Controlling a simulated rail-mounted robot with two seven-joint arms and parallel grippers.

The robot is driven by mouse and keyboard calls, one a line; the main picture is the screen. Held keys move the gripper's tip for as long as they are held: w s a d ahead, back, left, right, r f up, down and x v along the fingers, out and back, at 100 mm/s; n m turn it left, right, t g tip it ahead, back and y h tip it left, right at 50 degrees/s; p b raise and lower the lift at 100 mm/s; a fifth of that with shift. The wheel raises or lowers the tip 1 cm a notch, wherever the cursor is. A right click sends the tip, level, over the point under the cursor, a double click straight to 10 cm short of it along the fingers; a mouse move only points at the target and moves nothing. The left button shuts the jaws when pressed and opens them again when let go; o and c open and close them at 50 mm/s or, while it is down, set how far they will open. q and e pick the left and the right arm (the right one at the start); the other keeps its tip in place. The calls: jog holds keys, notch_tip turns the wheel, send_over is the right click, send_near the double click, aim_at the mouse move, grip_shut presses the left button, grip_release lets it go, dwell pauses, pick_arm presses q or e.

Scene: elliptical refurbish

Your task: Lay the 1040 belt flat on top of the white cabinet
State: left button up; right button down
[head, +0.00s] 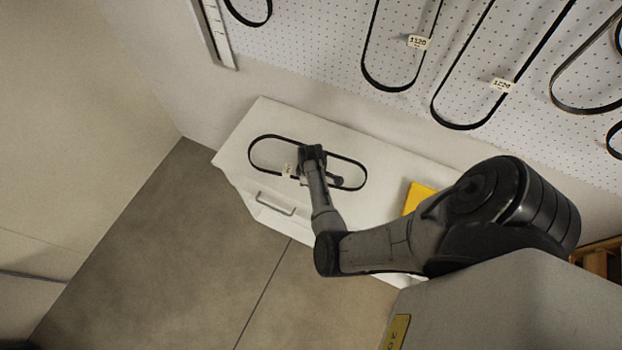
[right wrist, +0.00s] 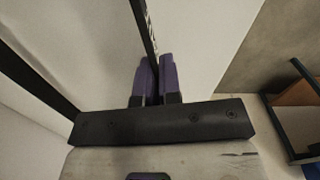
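A black oblong belt (head: 262,139) shows over the top of the white cabinet (head: 245,128) in the head view, its loop spread open and its long side along the cabinet. A small pale tag (head: 287,170) is on its near strand; its number is too small to read. My right gripper (head: 303,174) is at the belt's near strand. In the right wrist view its purple fingers (right wrist: 157,78) are closed on the belt's strand (right wrist: 142,22), which stands on edge between them. I cannot tell whether the belt touches the cabinet top. My left gripper is out of view.
A yellow object (head: 418,196) sits at the right part of the cabinet top, partly behind my right arm. A drawer handle (head: 275,203) is on the cabinet front. Several belts hang on the pegboard (head: 320,45) behind, two tagged 1120 (head: 418,43) and 1220 (head: 501,85).

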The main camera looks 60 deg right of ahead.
jog(key=c, duration=1.4)
grip_release()
jog(key=shift+o, duration=0.9)
notch_tip(320, 180, up, 14)
jog(key=p, duration=0.1)
jog(key=shift+f, duration=0.1)
